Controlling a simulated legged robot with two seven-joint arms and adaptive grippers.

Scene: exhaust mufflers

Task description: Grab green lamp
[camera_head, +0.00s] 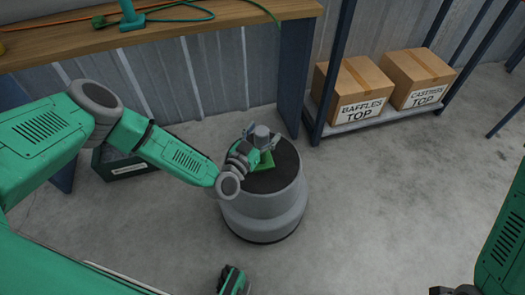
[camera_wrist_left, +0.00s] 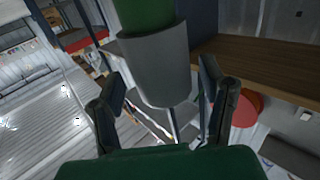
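The green lamp (camera_head: 265,160) is on the black top of a grey drum in the head view, with a grey cylindrical part (camera_head: 262,134) above its green part. In the left wrist view the grey cylinder (camera_wrist_left: 152,68) hangs from the top of the picture, with green behind its rim. My left gripper (camera_head: 258,143) is at the lamp. Its fingers (camera_wrist_left: 165,105) are spread on either side of the grey cylinder, with a gap on the right; contact on the left is unclear.
The grey drum (camera_head: 265,212) stands on open concrete floor. Behind it is a wooden bench (camera_head: 165,35) with a green tool (camera_head: 131,16) and cable. Two cardboard boxes (camera_head: 357,88) (camera_head: 417,78) sit on a low shelf at the back right. A dark crate (camera_head: 124,162) is behind my left arm.

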